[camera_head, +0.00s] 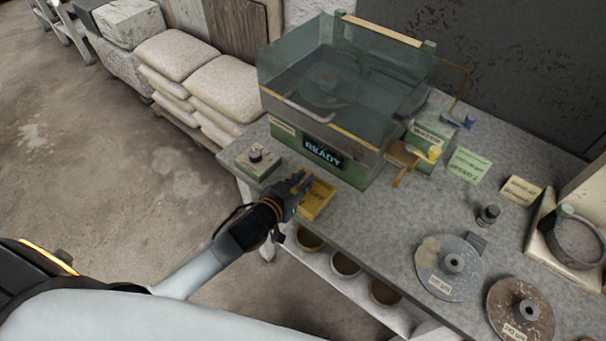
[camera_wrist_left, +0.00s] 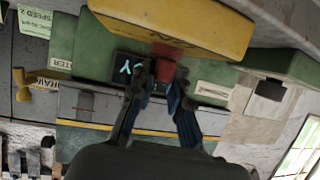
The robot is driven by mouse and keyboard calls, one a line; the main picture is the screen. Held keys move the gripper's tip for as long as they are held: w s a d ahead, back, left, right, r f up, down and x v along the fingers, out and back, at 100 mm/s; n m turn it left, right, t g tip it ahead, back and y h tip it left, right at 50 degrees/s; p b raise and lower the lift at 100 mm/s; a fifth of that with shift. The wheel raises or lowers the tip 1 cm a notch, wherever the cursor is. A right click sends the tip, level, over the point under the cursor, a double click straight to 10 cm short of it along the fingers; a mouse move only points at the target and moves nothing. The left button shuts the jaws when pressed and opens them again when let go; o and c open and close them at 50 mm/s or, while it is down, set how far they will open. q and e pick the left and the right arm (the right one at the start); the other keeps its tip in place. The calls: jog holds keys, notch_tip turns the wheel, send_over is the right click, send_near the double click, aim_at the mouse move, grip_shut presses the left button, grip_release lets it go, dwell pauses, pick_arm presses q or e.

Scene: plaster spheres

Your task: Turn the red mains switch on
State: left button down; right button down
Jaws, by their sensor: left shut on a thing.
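The yellow switch box (camera_head: 317,200) sits on the grey bench near its front edge, in front of the green machine. In the left wrist view the box (camera_wrist_left: 185,25) is at the top, with the red mains switch (camera_wrist_left: 166,52) projecting from it. My left gripper (camera_head: 303,183) reaches over the box from the front left. In the left wrist view its fingers (camera_wrist_left: 163,76) are closed on the red switch, which partly hides between them. I cannot tell the switch's on or off position. My right gripper is not in view.
The green machine (camera_head: 350,165) with a clear guard and a lit READY display stands just behind. A small control box with a black knob (camera_head: 257,160) is to the left. Round metal discs (camera_head: 449,268) lie on the bench to the right. Several pots sit on the shelf below.

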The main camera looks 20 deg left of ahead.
pick_arm(q)
jog(key=shift+w+a+m+h+p, duration=0.15)
jog(key=shift+m+h+p, duration=0.4)
jog(key=shift+m+h, duration=0.3)
jog(key=shift+g, duration=0.3)
jog(key=c, duration=1.3)
grip_release()
jog(key=shift+s+a+r, duration=0.1)
jog(key=shift+s+a, duration=0.05)
jog(key=shift+s, duration=0.4)
jog(key=v, duration=1.1)
jog(key=shift+a, duration=0.1)
jog(key=shift+w, duration=0.1)
